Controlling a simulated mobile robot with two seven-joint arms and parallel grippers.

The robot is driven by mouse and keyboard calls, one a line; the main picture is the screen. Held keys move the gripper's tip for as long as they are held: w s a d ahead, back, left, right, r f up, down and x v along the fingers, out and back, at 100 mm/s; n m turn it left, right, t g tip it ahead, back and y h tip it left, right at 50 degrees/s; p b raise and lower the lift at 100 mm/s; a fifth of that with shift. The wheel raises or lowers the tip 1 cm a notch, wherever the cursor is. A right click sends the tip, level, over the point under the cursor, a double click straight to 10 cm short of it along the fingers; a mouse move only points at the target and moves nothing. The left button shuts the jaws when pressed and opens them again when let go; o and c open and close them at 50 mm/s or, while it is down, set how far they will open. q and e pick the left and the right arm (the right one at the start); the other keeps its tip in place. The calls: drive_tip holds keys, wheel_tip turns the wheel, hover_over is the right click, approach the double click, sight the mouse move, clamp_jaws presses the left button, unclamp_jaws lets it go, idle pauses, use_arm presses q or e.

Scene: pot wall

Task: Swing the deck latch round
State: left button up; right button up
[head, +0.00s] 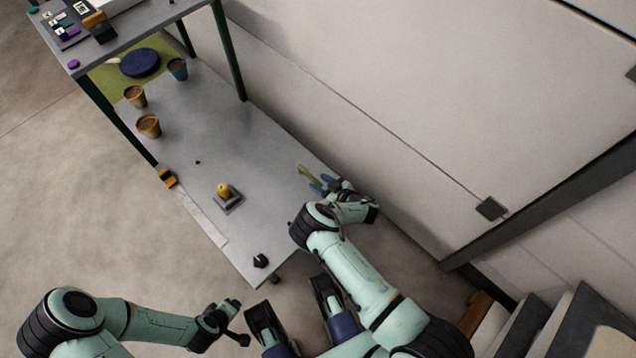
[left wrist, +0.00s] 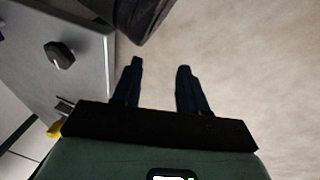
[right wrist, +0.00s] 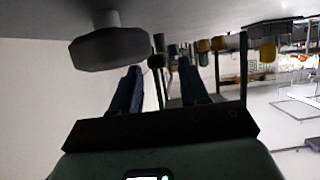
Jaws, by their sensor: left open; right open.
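The deck (head: 215,140) is a long grey tabletop. A small dark knob-like piece (head: 261,262), possibly the deck latch, sits at its near corner; the left wrist view shows it with a pale stripe (left wrist: 60,54). My left gripper (left wrist: 156,72) is open and empty, off the deck's near edge. My right gripper (head: 322,184) is open over the deck's wall side, beside a green piece (head: 306,174). In the right wrist view, which looks upside down, a large dark knob on a stem (right wrist: 110,45) is close beside the fingers; I cannot tell which piece it is.
A yellow knob on a grey base (head: 224,193) stands mid-deck, with an orange-and-black block (head: 168,178) at the edge. Several pots (head: 148,125) stand further back. A wall (head: 400,120) runs along the right. The floor left of the deck is clear.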

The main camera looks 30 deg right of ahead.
use_arm(q)
drive_tip(key=shift+s+a+f, duration=0.1)
drive_tip(key=shift+s+f, duration=0.4)
drive_tip(key=shift+s, duration=0.1)
use_arm(e)
drive_tip(key=shift+w+a+f, duration=0.2)
drive_tip(key=shift+w+f, duration=0.05)
drive_tip(key=shift+w, duration=0.35)
clamp_jaws()
use_arm(q)
drive_tip(key=shift+r, duration=0.1)
